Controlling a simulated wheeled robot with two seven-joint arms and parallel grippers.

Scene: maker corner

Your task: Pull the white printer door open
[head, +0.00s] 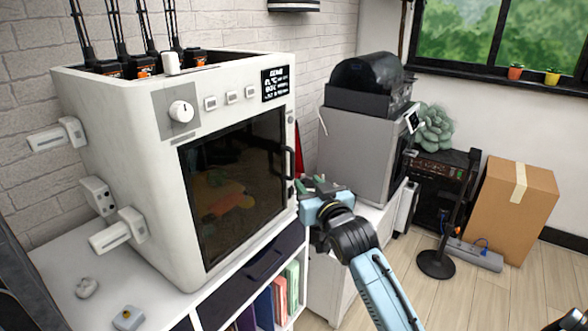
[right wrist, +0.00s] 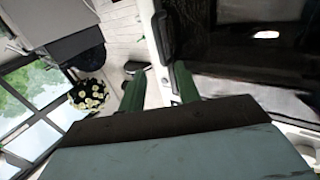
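The white printer (head: 130,120) stands on a white shelf unit at the left of the head view. Its dark glass door (head: 235,185) looks shut, with a black upright handle (head: 290,162) at its right edge. My right gripper (head: 308,185) is just right of the handle's lower end. In the right wrist view its two green fingers (right wrist: 158,78) are spread apart with nothing between them. The dark handle (right wrist: 161,30) shows ahead, roughly in line with the gap. I cannot tell whether a finger touches it. My left gripper is not in view.
A grey machine with a black cover (head: 360,130) stands behind my right gripper. A cardboard box (head: 512,205) and a black stand (head: 436,262) are on the floor at right. Small items lie on the shelf top (head: 100,275). The floor at lower right is mostly clear.

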